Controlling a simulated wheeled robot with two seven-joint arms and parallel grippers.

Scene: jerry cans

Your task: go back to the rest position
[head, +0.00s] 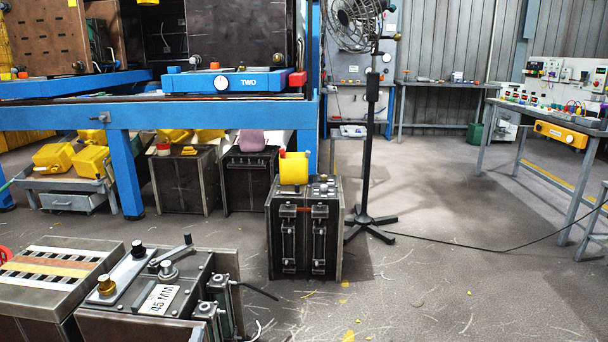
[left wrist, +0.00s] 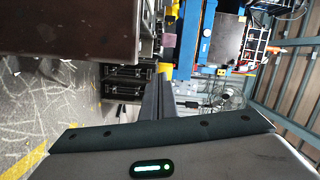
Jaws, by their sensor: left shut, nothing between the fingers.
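My left gripper (left wrist: 158,84) shows in the left wrist view. Its two dark fingers stand close together above the grey gripper body with a green light, shut and empty. No gripper can be made out in the head view, and my right gripper is not in view. In the head view a yellow jerry can (head: 294,168) stands on a dark metal cabinet (head: 304,228) in the middle. A pink can (head: 251,141) is on a cabinet behind it to the left. Yellow cans (head: 53,158) lie on a low grey cart at the far left.
A machine marked 45 MM (head: 158,300) stands at the near left. A blue frame (head: 122,160) crosses the left side. A fan stand (head: 370,150) has a cable running right along the floor. Workbenches (head: 545,115) line the right.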

